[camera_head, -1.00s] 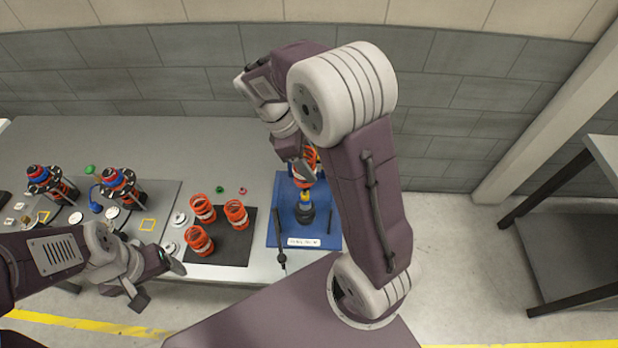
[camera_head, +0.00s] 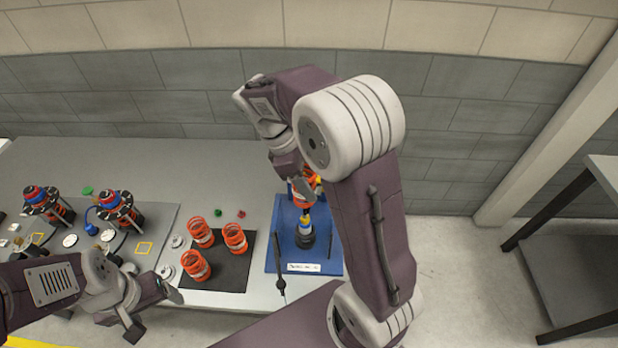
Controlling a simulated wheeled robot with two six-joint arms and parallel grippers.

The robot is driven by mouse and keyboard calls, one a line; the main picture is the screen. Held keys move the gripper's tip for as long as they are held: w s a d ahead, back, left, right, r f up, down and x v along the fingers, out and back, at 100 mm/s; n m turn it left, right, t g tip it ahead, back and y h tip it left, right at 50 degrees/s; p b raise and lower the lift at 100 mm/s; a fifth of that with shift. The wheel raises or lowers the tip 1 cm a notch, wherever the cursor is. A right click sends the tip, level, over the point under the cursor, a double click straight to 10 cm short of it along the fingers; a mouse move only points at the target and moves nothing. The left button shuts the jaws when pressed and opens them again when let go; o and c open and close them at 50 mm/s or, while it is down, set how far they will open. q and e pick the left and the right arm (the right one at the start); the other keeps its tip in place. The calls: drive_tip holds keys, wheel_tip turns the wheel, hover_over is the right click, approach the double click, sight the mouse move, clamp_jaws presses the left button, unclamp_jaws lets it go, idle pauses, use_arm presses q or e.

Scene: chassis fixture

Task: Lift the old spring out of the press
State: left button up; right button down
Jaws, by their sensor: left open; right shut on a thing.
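The old orange spring (camera_head: 312,181) is in my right gripper (camera_head: 304,186), which is shut on it above the press. My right arm hides part of the spring. The press has a blue base (camera_head: 281,262) with a dark and yellow post (camera_head: 304,232) standing in it. The spring is over the post; I cannot tell whether its lower end is clear of it. My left gripper (camera_head: 158,306) is open and empty at the table's front edge, left of the press.
Three orange springs (camera_head: 235,238) stand on a black mat (camera_head: 226,274) left of the press. Two shock absorber assemblies (camera_head: 118,211) stand further left on a grey plate. A black lever (camera_head: 279,264) stands at the press's left side. The table behind the mat is mostly clear.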

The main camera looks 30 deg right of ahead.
wheel_tip(320, 180, down, 5)
drive_tip(key=shift+r+b, duration=0.1)
drive_tip(key=shift+b, duration=1.15)
